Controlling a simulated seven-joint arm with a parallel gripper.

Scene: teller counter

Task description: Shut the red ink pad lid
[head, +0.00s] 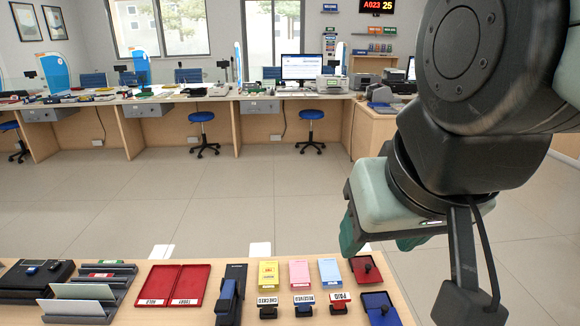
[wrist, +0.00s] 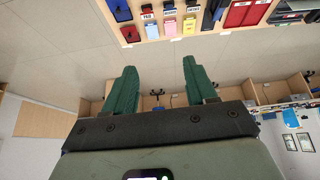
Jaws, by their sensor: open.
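A flat red pad or case (head: 358,261) lies near the far right corner of the counter in the head view, with a small dark object on it. It also shows in the wrist view (wrist: 130,34). I take it for the red ink pad; its lid cannot be told clearly from its base at this size. My gripper (head: 380,238) hangs above and beyond that end of the counter, fingers apart and empty.
A blue pad (head: 372,299) lies just nearer than the red one. To its left are several stamps and yellow, pink and light blue (head: 329,271) blocks, a dark blue device (head: 230,293) and red trays (head: 158,282). Open air surrounds my gripper; a desk row stands far behind.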

